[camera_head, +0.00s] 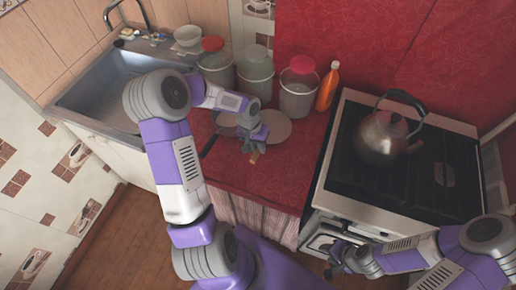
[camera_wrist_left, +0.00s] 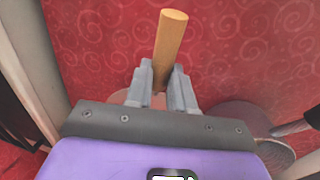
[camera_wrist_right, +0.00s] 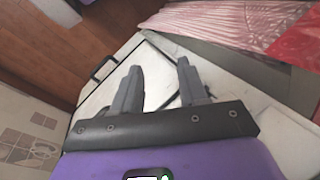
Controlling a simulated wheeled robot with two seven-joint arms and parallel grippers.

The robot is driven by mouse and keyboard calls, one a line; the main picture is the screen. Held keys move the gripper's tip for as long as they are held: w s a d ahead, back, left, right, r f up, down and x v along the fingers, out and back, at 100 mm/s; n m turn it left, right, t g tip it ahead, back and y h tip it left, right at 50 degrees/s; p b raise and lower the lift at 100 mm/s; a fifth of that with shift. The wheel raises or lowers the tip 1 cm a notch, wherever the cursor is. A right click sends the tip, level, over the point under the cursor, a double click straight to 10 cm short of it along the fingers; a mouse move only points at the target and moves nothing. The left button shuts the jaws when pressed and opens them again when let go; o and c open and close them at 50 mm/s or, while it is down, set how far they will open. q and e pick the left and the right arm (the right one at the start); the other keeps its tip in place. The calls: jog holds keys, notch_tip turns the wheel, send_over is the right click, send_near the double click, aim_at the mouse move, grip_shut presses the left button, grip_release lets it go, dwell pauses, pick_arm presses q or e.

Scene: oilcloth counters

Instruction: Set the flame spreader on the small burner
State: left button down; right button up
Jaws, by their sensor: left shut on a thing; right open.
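My left gripper (camera_head: 254,149) is shut on a wooden handle, which seems to be the flame spreader's; the handle (camera_wrist_left: 170,42) sticks out past the fingertips in the left wrist view. A flat grey disc (camera_head: 279,127) lies just beyond this gripper on the red counter; the join between handle and disc is hidden. The stove (camera_head: 350,183) stands at the right with a dark top. I cannot clearly make out the small burner; a pale, angular patch (camera_head: 445,175) shows at the stovetop's right. My right gripper (camera_head: 340,262) is open and empty, low before the stove front.
A steel kettle (camera_head: 380,140) stands on the stove's back left. An orange bottle (camera_head: 328,87) and several lidded canisters (camera_head: 298,95) line the counter's back. A dark-handled round item (camera_head: 226,124) lies left of the disc. The counter's right front is clear (camera_head: 285,175).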

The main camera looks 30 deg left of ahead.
pick_arm(q)
jog(key=shift+w+f+b, duration=0.15)
jog(key=shift+f+b, duration=0.3)
jog(key=shift+f, duration=1.45)
jog(key=shift+f, duration=0.15)
jog(key=c, duration=1)
grip_release()
